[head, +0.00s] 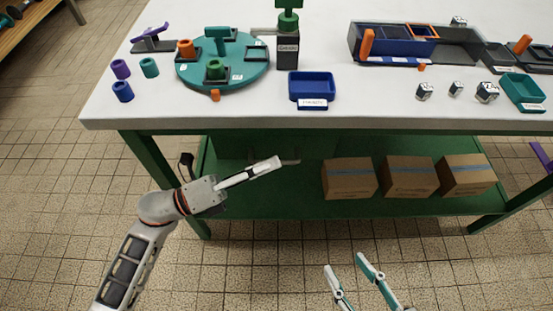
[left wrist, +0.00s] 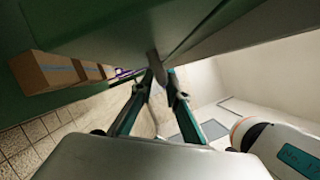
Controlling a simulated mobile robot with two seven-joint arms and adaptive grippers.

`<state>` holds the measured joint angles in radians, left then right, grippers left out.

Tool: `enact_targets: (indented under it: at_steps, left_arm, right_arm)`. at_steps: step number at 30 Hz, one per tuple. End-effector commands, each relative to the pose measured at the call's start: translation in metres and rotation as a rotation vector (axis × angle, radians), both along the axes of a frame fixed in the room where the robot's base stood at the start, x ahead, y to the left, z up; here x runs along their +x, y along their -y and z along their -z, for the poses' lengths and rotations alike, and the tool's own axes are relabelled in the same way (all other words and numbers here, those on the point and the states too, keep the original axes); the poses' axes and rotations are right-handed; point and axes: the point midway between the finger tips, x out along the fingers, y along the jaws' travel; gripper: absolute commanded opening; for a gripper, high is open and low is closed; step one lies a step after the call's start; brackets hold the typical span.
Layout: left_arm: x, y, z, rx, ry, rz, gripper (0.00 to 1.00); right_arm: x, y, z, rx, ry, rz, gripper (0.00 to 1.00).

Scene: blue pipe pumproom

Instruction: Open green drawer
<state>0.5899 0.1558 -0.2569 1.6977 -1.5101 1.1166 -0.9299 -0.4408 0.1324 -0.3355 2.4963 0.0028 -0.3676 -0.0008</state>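The green drawer front (head: 312,147) appears as a dark green panel below the white tabletop's front edge; it looks closed. A thin grey handle (head: 291,162) runs along it, partly hidden by my left gripper. My left gripper (head: 278,162) is at this handle, pointing right in the head view. In the left wrist view its fingertips (left wrist: 160,73) come close to each other at a narrow grey piece below a green panel (left wrist: 100,30). I cannot tell whether they are closed on it. My right gripper (head: 343,262) is open and empty over the tiled floor, in front of the bench.
The white tabletop (head: 390,105) carries a green turntable (head: 240,75), a blue tray (head: 312,84) and a dark blue organiser (head: 385,42). Several cardboard boxes (head: 349,180) stand on the green lower shelf. The floor before the bench is clear.

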Motion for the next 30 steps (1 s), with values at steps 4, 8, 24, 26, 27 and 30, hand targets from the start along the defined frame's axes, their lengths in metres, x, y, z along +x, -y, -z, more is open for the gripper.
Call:
enact_targets:
  at_steps: [4,8,24,26,27,30]
  left_arm:
    - [0.005,0.014,-0.003,-0.001,0.0,0.0,0.15]
    - [0.007,0.019,-0.004,-0.001,-0.001,-0.001,0.15]
    - [0.006,0.019,-0.004,-0.001,-0.001,-0.001,0.0]
    - [0.005,0.019,-0.005,-0.001,0.0,-0.001,0.0]
    - [0.002,0.019,-0.005,0.0,0.0,0.0,0.0]
    - [-0.007,0.019,-0.005,0.002,0.001,0.0,0.0]
  right_arm:
    - [0.0,0.0,0.0,0.004,0.001,0.0,0.4]
    - [0.001,-0.001,-0.001,0.004,0.002,0.001,0.4]
    - [0.001,-0.001,-0.002,0.005,0.004,0.001,0.4]
    - [0.001,-0.001,-0.003,0.005,0.006,0.001,0.4]
    - [0.002,-0.001,-0.003,0.005,0.007,0.0,0.4]
    - [0.003,0.0,-0.006,0.001,0.012,0.0,0.4]
